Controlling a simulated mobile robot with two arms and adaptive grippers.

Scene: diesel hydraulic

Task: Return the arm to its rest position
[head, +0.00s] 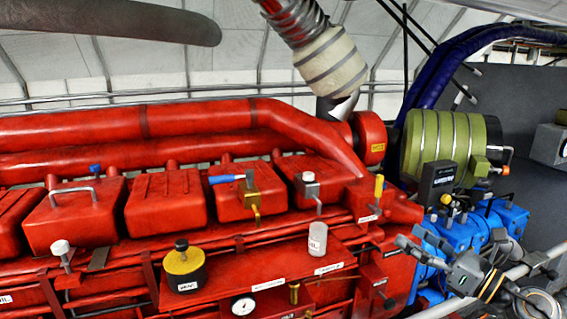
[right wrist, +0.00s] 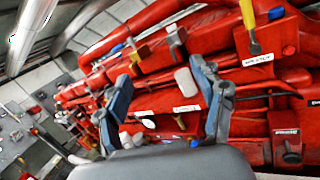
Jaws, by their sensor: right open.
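My right gripper (head: 450,240) is at the lower right of the head view, in front of the blue engine parts (head: 440,245). Its two dark fingers are spread apart with nothing between them. In the right wrist view the open gripper (right wrist: 163,85) points towards the red engine (right wrist: 150,103). A white cylinder (right wrist: 186,82) shows between the fingers, farther off; it also stands on the red ledge in the head view (head: 317,239). I cannot tell how close the fingers are to the engine. My left gripper is not in view.
The red engine (head: 170,210) fills the left and middle. A grey rail (head: 520,270) runs by my right gripper. An olive cylinder (head: 438,140) stands behind. A grey wall panel (head: 525,105) is at right.

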